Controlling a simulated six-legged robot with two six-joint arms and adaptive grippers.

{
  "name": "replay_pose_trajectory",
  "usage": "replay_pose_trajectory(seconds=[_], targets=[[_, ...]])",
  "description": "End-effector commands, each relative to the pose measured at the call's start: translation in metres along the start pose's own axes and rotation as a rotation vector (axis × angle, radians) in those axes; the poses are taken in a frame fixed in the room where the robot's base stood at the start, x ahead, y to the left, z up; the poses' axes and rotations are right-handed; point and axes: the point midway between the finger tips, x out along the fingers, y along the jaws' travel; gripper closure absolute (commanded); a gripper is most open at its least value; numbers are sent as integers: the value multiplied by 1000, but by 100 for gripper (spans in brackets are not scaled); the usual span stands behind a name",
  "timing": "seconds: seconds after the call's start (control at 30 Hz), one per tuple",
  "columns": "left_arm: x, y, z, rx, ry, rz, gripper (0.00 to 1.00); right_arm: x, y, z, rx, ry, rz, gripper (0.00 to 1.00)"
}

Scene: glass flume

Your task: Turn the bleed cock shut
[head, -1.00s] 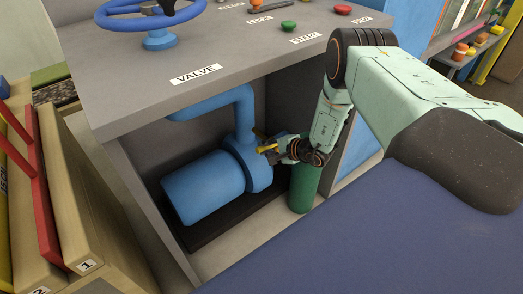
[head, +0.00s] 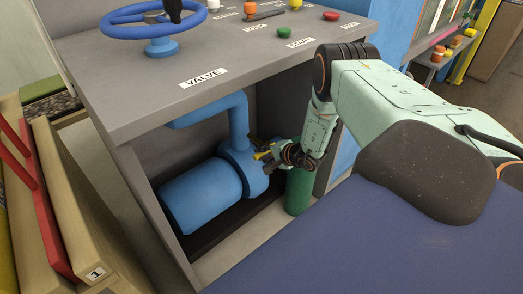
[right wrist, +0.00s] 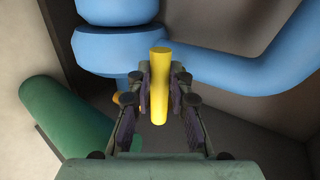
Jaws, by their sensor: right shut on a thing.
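The bleed cock's yellow handle (right wrist: 160,85) is between the finger pads of my right gripper (right wrist: 161,95) in the right wrist view. The gripper is shut on it. In the head view the yellow handle (head: 262,155) shows small beside the blue pump (head: 200,196), and my right gripper (head: 275,157) meets it from the right, inside the open bay. The fingers partly hide the cock. My left gripper cannot be made out in either view.
A green cylinder (head: 300,191) stands just below my right gripper. A blue pipe (head: 238,115) rises above the pump. The grey console top (head: 240,60) overhangs the bay, with a blue handwheel (head: 118,28) on it. Wooden boards (head: 85,235) stand at the left.

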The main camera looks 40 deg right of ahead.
Motion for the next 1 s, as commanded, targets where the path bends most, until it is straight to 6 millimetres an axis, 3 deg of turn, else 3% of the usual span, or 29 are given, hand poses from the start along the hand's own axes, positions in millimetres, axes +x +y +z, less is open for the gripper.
replay_pose_trajectory(seconds=[0.33, 0.37, 0.63, 1.0], targets=[[0, 0, 0, 0, 0, 0, 57, 0, 2, 2, -5, -2, 4, 100], [0, 0, 0, 0, 0, 0, 57, 0, 2, 2, -5, -2, 4, 79], [0, 0, 0, 0, 0, 0, 57, 0, 1, 2, -3, -1, 3, 57], [0, 0, 0, 0, 0, 0, 57, -4, 0, 2, -2, 2, 1, 57]])
